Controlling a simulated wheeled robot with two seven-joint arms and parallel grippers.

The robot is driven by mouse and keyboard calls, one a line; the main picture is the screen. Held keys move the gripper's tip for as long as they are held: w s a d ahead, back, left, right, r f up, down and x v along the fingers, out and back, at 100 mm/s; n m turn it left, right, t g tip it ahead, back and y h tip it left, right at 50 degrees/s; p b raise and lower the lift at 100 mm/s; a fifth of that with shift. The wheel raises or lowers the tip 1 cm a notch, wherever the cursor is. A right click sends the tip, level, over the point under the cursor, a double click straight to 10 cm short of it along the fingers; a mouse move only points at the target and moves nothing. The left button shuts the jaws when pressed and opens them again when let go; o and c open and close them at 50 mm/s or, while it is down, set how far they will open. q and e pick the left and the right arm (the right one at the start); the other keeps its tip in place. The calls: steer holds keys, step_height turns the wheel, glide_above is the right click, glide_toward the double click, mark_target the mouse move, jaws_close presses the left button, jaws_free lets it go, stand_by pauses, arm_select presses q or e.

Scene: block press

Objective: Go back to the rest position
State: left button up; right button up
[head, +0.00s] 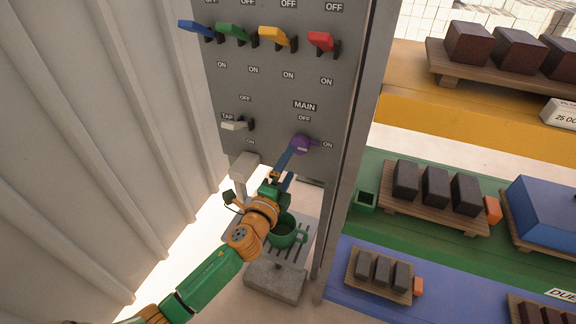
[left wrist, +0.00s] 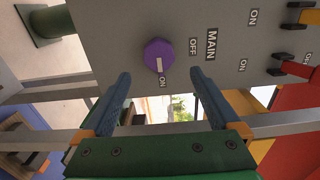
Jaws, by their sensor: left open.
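My left gripper (head: 287,160) is in front of the grey control panel (head: 283,82), just below the purple MAIN knob (head: 301,144). In the left wrist view, its two blue fingers (left wrist: 160,75) are wide apart with nothing between them. The purple knob (left wrist: 158,55) is beyond the fingertips, and its white mark is on the side of the ON label. My left arm reaches up from the lower left. My right gripper is in neither view.
The panel has blue, green, yellow and red levers (head: 321,41) and a white TAP lever (head: 235,125). A green mug (head: 284,233) stands on a grate below my arm. Shelves with dark blocks (head: 436,187) are at the right. A corrugated wall (head: 100,130) is at the left.

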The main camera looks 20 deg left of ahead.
arm_select(q)
steer(key=shift+w, duration=0.1)
steer(key=s+a+f+n+g, duration=0.1)
steer(key=s+f+n+g, duration=0.2)
steer(key=f, duration=0.6)
steer(key=s+a+f+n+g+y, duration=0.1)
steer(key=s+f+n+g, duration=0.15)
steer(key=s+f, duration=0.45)
steer(key=s+a+f+n+g, duration=0.1)
steer(key=s+f+n+g, duration=0.15)
steer(key=f, duration=0.95)
steer(key=s+f+n+g, duration=0.2)
steer(key=s+f, duration=0.3)
steer(key=s, duration=0.5)
steer(key=s+d+f+n+g, duration=0.1)
steer(key=s+f+n+g, duration=0.2)
steer(key=s, duration=0.8)
steer(key=s+f+n+g, duration=0.3)
steer(key=s+f, duration=0.3)
steer(key=s, duration=0.4)
steer(key=shift+s+d+f+g, duration=0.2)
steer(key=shift+f+g, duration=0.15)
steer(key=shift+g, duration=0.15)
